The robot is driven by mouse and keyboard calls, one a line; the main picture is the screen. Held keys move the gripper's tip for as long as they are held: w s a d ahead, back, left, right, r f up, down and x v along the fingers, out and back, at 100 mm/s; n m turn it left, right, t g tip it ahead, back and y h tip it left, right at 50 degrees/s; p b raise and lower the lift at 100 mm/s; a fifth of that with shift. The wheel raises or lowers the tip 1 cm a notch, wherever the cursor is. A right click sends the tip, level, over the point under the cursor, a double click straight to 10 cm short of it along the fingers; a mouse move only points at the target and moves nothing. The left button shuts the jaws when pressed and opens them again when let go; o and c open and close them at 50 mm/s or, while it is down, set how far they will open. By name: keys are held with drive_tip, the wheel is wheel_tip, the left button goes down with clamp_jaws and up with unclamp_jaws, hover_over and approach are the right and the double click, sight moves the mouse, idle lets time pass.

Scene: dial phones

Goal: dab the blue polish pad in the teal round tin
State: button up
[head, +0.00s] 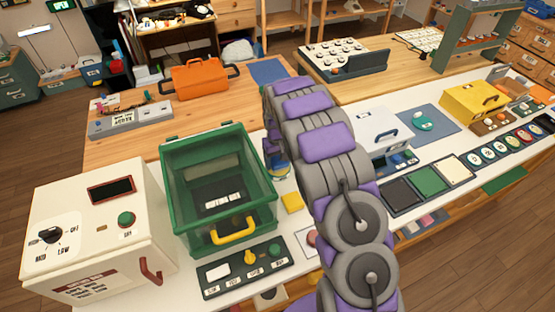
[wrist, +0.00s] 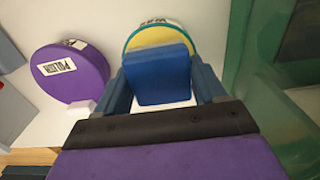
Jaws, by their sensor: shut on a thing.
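My gripper (wrist: 162,84) is shut on the blue polish pad (wrist: 160,74), with one dark blue finger at each side of it. In the wrist view the teal round tin (wrist: 176,27) lies just beyond the pad. It has a teal rim, yellow contents and a white label with dark letters at its far edge. The pad covers the tin's near part, and I cannot tell whether the two touch. In the head view my gripper (head: 276,160) is low beside the green bin, partly hidden by my arm.
A purple round tin (wrist: 72,75) labelled POLISH stands left of the teal one. The green clear-walled bin (head: 215,190) is close beside my gripper. A yellow block (head: 292,201) and a button panel (head: 243,268) lie nearer on the white counter.

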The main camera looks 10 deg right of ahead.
sight(278, 159)
drive_tip(key=shift+f, duration=0.5)
idle(2.0)
drive_tip(key=shift+p, duration=0.3)
drive_tip(key=shift+r+p, duration=1.25)
drive_tip(key=shift+r, duration=2.35)
drive_tip(key=s+r+m, duration=0.2)
drive_tip(key=s+r, duration=0.6)
drive_tip(key=s, duration=0.1)
drive_tip(key=shift+s+r, duration=0.35)
drive_tip(key=shift+s, duration=0.05)
